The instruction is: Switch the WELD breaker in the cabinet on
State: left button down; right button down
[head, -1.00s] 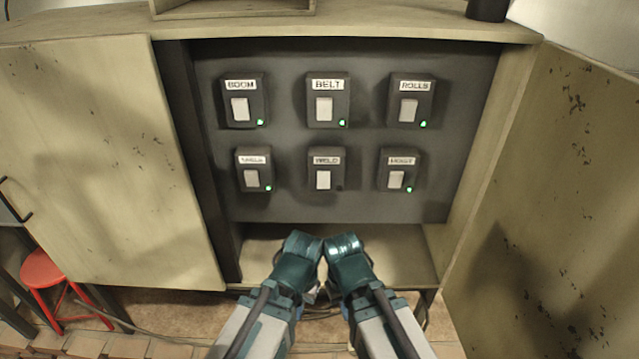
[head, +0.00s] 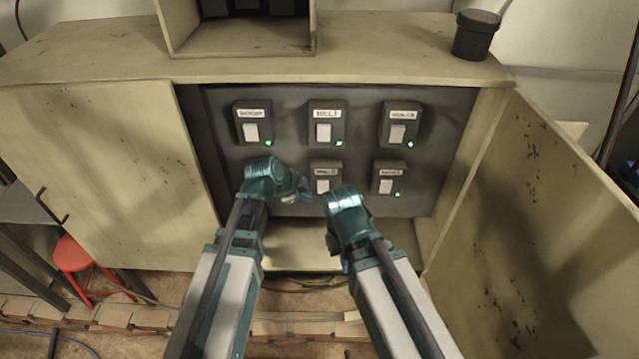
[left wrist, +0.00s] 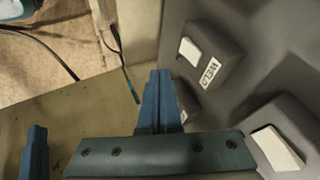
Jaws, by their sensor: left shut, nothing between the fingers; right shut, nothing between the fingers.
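The WELD breaker (head: 324,184) is in the middle of the lower row on the dark panel. Its white rocker shows, and I see no green light on it. In the left wrist view, the WELD breaker (left wrist: 198,60) stands at the upper right with its label readable. My left gripper (head: 303,192) is shut and empty, just left of the WELD breaker in the head view. Its blue fingers (left wrist: 158,75) point towards the panel in the left wrist view; I cannot tell whether they touch it. My right gripper (head: 345,264) is shut and empty, pointing down, lower and to the right.
The upper row holds three breakers with green lights, the middle one being BELT (head: 326,124). The lower right breaker (head: 389,177) is lit green. My left arm hides the lower left one. The open cabinet door (head: 540,210) stands at the right. A red stool (head: 72,255) is at the left.

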aim_at(323, 187)
pick_arm(q)
jog(key=shift+w, duration=0.1)
dwell(0.3)
jog(key=w+d+f+b, duration=0.3)
jog(key=w+f+b, duration=0.5)
jog(key=b, duration=0.1)
jog(key=shift+w+d+f, duration=0.25)
jog(key=shift+d, duration=0.05)
dwell(0.3)
jog(key=shift+w+f, duration=0.1)
jog(key=shift+w, duration=0.2)
